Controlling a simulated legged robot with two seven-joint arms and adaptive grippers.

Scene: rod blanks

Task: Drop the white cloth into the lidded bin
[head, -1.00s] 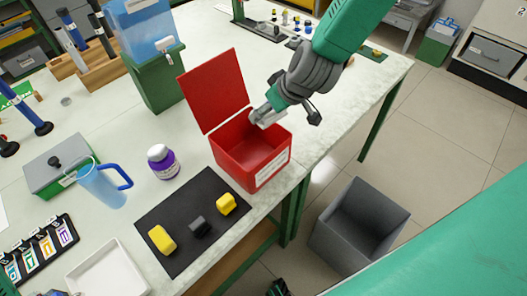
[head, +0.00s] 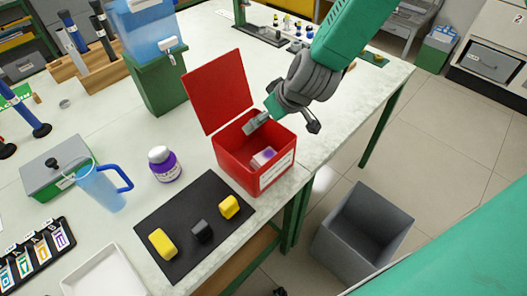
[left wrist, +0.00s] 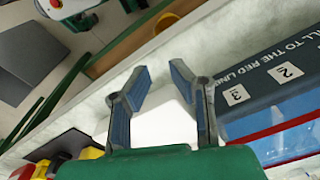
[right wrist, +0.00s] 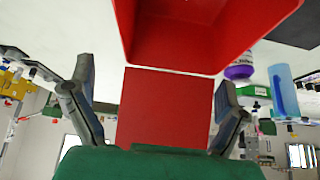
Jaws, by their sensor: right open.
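The lidded bin (head: 228,170) is a red box on the table with its red lid (head: 217,90) standing open. A whitish cloth (head: 264,156) with a purple-pink patch lies inside, near the front wall. My right gripper (head: 254,124) is open over the bin's back part, apart from the cloth. In the right wrist view its fingers (right wrist: 155,76) are spread and empty, with the bin (right wrist: 185,40) beyond; the cloth does not show there. My left gripper (left wrist: 160,70) is open and empty in the left wrist view.
A dark mat (head: 190,264) with two yellow blocks and a black one lies in front of the bin. A purple-labelled bottle (head: 164,165) and a blue jug (head: 101,187) stand left. A grey open bin (head: 365,232) is on the floor beyond the table edge.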

